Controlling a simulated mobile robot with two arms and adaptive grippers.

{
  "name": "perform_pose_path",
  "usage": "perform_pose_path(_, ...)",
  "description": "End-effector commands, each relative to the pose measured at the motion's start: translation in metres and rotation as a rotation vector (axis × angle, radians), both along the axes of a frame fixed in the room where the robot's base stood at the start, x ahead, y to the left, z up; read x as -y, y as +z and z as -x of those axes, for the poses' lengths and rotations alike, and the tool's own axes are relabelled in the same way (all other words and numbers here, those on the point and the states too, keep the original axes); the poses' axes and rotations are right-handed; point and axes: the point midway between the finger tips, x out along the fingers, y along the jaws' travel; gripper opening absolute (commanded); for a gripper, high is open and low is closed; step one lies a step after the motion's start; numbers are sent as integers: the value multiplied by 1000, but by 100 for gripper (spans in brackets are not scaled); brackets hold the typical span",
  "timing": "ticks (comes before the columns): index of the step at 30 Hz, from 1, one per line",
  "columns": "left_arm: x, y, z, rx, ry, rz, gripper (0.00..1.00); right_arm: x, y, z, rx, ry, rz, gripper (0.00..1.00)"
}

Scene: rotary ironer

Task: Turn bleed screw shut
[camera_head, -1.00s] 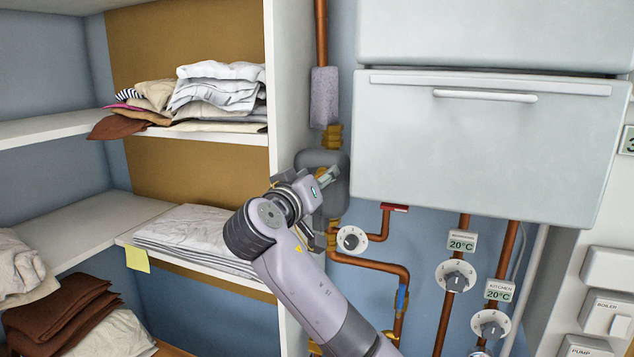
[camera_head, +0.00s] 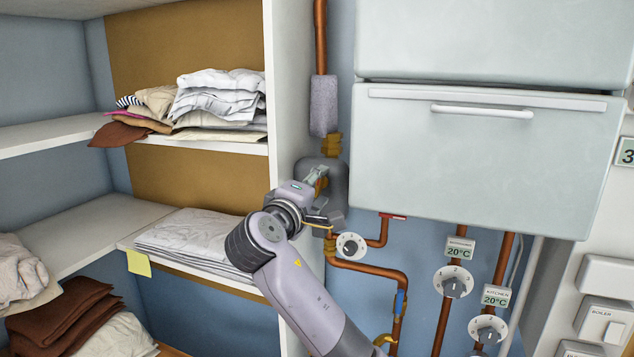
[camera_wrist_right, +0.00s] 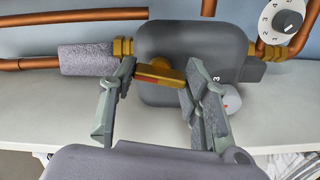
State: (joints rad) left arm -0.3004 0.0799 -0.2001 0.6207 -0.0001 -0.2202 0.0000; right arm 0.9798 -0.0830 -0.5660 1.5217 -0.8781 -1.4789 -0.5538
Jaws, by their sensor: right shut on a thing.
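The bleed screw (camera_wrist_right: 160,74) shows in the right wrist view as a brass bar with a red mark, on the front of a dark grey rounded housing (camera_wrist_right: 213,40). My right gripper (camera_wrist_right: 159,80) has one finger at each end of the bar and is shut on it. In the head view the right gripper (camera_head: 322,196) is in front of the same housing (camera_head: 339,176) and hides most of the screw. My left gripper is out of view.
A numbered white dial (camera_head: 351,246) and copper pipes (camera_head: 372,268) are close at the right and below. A pale cabinet (camera_head: 480,155) hangs at the right. Shelves with folded laundry (camera_head: 216,98) stand at the left, their side panel (camera_head: 284,120) near the gripper.

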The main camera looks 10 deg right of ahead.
Motion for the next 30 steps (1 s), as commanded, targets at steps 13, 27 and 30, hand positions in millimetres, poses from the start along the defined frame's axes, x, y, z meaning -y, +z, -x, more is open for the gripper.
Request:
perform_pose_path(13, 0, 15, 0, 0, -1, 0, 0, -1, 0, 0, -119, 4, 177, 15)
perform_pose_path(27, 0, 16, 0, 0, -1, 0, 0, -1, -1, 0, -135, 3, 200, 15)
perform_pose_path(30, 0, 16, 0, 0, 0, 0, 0, -1, -1, 0, -135, 3, 200, 15)
